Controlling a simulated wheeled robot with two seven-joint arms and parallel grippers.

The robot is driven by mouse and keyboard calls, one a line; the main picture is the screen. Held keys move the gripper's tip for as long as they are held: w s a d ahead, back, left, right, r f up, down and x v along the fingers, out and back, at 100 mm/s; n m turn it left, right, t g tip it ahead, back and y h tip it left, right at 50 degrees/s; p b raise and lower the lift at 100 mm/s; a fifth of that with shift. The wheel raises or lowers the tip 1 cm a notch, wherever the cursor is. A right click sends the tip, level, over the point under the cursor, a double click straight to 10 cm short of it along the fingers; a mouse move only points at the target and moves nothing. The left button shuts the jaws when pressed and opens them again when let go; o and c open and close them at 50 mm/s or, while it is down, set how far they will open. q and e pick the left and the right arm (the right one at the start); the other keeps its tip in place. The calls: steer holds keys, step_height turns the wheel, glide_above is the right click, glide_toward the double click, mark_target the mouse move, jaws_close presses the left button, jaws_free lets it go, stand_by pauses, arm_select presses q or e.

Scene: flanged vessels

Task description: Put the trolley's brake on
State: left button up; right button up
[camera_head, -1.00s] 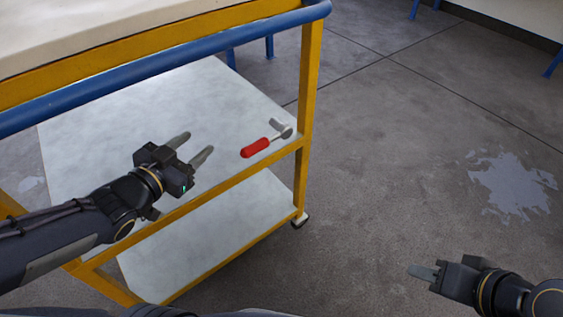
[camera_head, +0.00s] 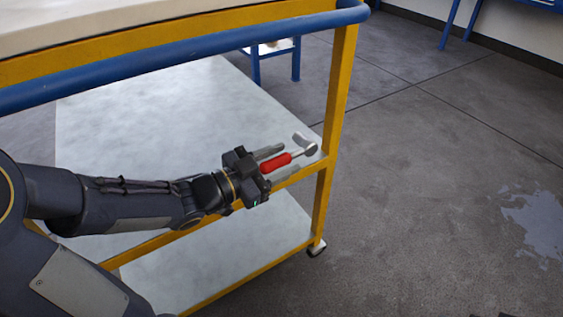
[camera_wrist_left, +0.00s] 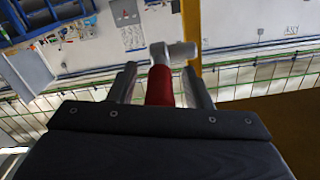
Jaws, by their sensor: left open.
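The trolley has a yellow frame (camera_head: 340,90), a blue rail (camera_head: 170,65) and pale shelves (camera_head: 120,110). A lever with a red handle (camera_head: 276,165) and a grey metal end (camera_head: 305,145) shows at the near right corner of the middle shelf, by the yellow post. My left gripper (camera_head: 291,164) is open, its fingers on either side of the red handle. In the left wrist view the red handle (camera_wrist_left: 160,86) stands between the two fingers, with gaps visible beside it. The grey end (camera_wrist_left: 173,52) lies beyond the fingertips. My right gripper is out of view.
The lower shelf (camera_head: 220,262) looks empty. Open grey floor with a wet-looking patch (camera_head: 540,222) lies to the right. Blue legs (camera_head: 450,25) stand at the back.

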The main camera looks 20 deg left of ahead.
arm_select(q)
steer(key=shift+w+d, duration=0.15)
steer(key=shift+c, duration=0.5)
jaws_close()
